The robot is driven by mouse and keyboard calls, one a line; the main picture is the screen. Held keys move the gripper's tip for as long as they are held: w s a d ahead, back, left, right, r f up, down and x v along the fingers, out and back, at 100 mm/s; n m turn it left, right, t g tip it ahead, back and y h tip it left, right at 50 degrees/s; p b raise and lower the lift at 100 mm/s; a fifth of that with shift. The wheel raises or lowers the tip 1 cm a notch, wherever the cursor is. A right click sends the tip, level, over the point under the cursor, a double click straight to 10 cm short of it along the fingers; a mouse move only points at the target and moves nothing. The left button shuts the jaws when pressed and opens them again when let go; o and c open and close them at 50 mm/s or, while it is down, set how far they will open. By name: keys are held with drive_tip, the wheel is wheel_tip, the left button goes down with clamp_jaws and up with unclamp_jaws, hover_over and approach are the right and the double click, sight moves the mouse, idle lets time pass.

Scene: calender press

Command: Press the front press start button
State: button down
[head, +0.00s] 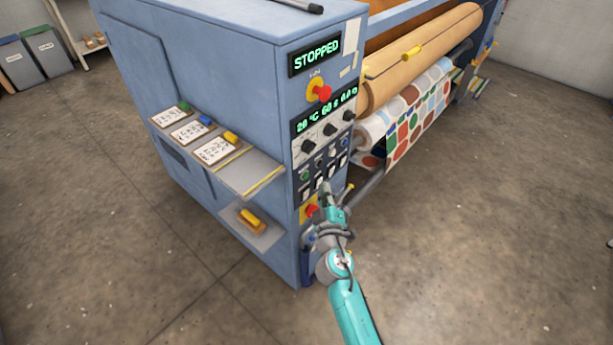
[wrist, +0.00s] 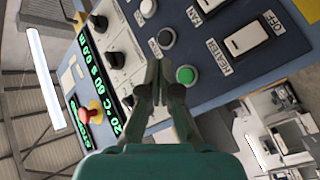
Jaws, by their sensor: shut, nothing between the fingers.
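The blue press's control panel (head: 312,135) faces me, with the green-lettered display (head: 314,56) reading STOPPED. A round green button (wrist: 186,75) shows in the wrist view, just right of my fingertips; in the head view it is a small green spot (head: 305,176). My gripper (head: 326,188) is shut and empty in front of the lower panel. Its closed tips show in the wrist view (wrist: 158,68), beside the green button; whether they touch the panel I cannot tell.
A red emergency knob (head: 320,93) sits under the display and another red knob (head: 311,210) sits low near my gripper. Rocker switches (wrist: 245,37) flank the buttons. A shelf with cards (head: 250,170) juts out left. Rollers with patterned cloth (head: 415,110) are at right. Floor is open around.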

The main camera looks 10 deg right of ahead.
sight(306, 176)
drive_tip(key=shift+w+a, duration=0.55)
drive_tip(key=shift+w, duration=0.2)
drive_tip(key=shift+w+a, duration=0.5)
drive_tip(key=shift+w, duration=0.2)
idle(0.5)
drive_tip(key=shift+w+a, duration=0.25)
drive_tip(key=shift+w, duration=0.1)
